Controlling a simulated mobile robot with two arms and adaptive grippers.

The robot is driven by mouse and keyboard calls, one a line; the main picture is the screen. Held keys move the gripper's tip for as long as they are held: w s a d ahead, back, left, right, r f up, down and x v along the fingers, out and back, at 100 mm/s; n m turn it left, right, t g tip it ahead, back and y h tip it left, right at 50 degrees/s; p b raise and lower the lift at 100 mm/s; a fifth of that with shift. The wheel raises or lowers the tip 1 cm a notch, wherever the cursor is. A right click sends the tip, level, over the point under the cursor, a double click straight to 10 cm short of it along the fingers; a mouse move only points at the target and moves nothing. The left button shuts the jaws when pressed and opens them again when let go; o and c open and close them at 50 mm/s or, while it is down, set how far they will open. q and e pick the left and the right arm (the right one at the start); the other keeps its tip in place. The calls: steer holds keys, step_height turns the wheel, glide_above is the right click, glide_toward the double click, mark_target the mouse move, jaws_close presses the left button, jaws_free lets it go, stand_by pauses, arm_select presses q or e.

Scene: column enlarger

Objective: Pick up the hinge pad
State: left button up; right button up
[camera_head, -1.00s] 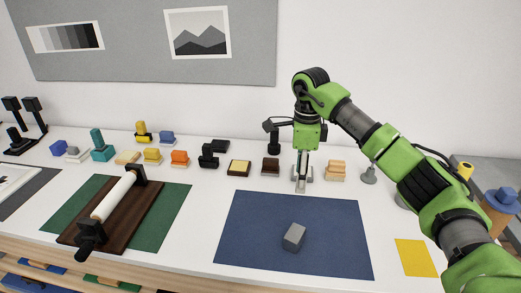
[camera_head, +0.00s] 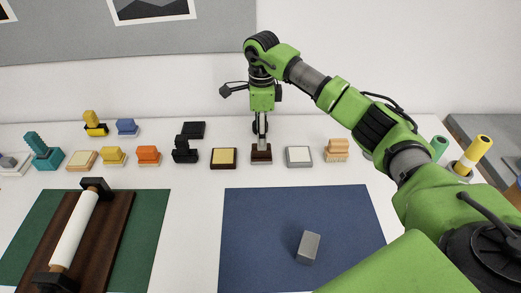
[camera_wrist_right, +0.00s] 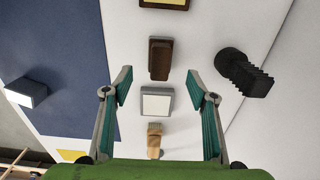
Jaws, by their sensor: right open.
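I cannot tell for sure which item is the hinge pad. Pad-like items in the row are a white-topped grey square pad (camera_head: 299,156) and a yellow-topped pad in a dark frame (camera_head: 223,157). My right gripper (camera_head: 262,140) points down over a dark brown block (camera_head: 261,157) between these two. In the right wrist view its fingers (camera_wrist_right: 158,85) are spread wide and empty. The white pad (camera_wrist_right: 155,102) shows between the fingers, apart from them, with the brown block (camera_wrist_right: 160,58) just beyond. My left gripper is out of view.
Black (camera_head: 184,150), orange (camera_head: 149,155) and other items continue left. A grey block (camera_head: 308,248) lies on the blue mat (camera_head: 250,220). A black ribbed object (camera_wrist_right: 245,72) stands near the wall. A roller (camera_head: 74,230) is front left.

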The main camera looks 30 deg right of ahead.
mark_target(261, 152)
step_height(261, 152, down, 2)
steer(key=shift+f, duration=0.25)
steer(key=shift+w+f, duration=0.15)
steer(key=shift+f, duration=0.15)
steer(key=shift+f+p, duration=0.25)
steer(key=shift+p, duration=0.25)
steer(key=f+p, duration=0.2)
steer(key=f, duration=0.1)
steer(key=shift+s+f, duration=0.2)
steer(key=shift+f, duration=0.05)
steer(key=shift+w+f, duration=0.1)
steer(key=shift+f, duration=0.55)
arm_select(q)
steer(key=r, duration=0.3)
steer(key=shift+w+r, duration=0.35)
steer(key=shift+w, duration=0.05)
arm_select(e)
steer(key=c, duration=1.3)
